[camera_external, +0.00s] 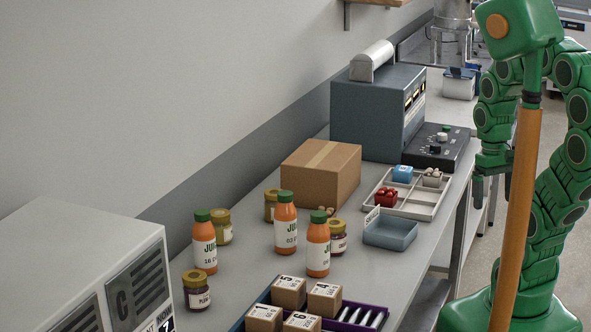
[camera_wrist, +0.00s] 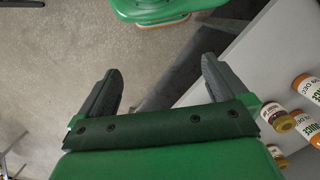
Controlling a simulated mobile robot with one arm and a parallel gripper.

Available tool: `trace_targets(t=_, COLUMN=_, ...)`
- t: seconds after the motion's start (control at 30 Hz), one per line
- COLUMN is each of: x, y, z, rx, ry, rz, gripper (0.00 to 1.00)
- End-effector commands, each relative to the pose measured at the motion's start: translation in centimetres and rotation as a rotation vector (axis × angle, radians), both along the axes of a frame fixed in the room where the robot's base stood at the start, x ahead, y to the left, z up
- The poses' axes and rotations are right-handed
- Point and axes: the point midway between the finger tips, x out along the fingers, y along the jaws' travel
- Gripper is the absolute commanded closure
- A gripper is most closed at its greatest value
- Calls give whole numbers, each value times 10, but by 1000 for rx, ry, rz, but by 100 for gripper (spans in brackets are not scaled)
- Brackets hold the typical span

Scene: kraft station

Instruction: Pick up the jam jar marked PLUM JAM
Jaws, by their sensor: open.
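A small dark jam jar (camera_external: 198,299) with a gold lid stands upright at the near left of the bench; its tiny label seems to read PLUM. Another dark jar (camera_external: 338,243) stands right of the juice bottles, its label unreadable. Two paler gold-lidded jars stand farther back, one left (camera_external: 222,233) and one partly hidden (camera_external: 270,207). My gripper (camera_external: 482,188) is off the bench's right side, well away from the jars. In the wrist view, my gripper (camera_wrist: 160,76) is open and empty above the floor; a gold-lidded jar (camera_wrist: 275,115) shows at the right.
Several orange juice bottles (camera_external: 205,248) stand among the jars. A purple tray (camera_external: 343,323) with small boxes is in front. A cardboard box (camera_external: 325,176), blue tray (camera_external: 390,236), divided tray (camera_external: 424,208) and grey machine (camera_external: 368,119) lie behind. A white cabinet (camera_external: 75,255) flanks the left.

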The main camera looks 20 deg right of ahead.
Motion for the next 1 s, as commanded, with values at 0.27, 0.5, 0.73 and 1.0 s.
trace_targets(t=0.27, x=0, y=0, z=0, rx=0, ry=0, rz=0, gripper=0)
trace_targets(t=0.5, x=0, y=0, z=0, rx=0, ry=0, rz=0, gripper=10)
trace_targets(t=0.73, x=0, y=0, z=3, rx=0, ry=0, rz=0, gripper=10)
trace_targets(t=1.0, x=1, y=0, z=31, rx=0, ry=-6, rz=0, gripper=10)
